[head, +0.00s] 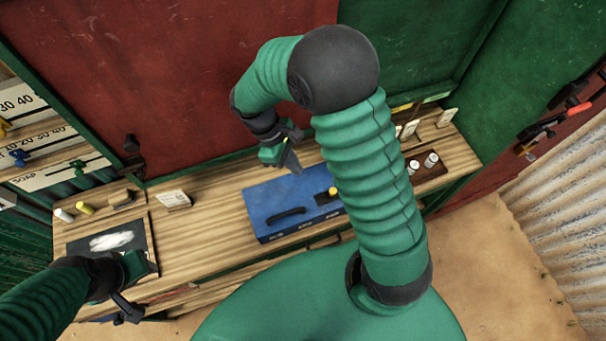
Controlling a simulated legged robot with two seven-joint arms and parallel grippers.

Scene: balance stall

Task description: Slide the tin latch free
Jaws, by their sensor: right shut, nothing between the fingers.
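My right gripper (294,166) is shut and empty, above the back edge of the tin and apart from the latch. My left gripper (130,300) is low at the left, by the counter's front edge, away from the tin; its finger opening is unclear. My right arm hides the tin's right end.
A black mat (140,226) with white powder and small jars (86,208) lie at the left. A brown tray (428,172) with small white containers stands at the right. Red and green walls close off the back.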

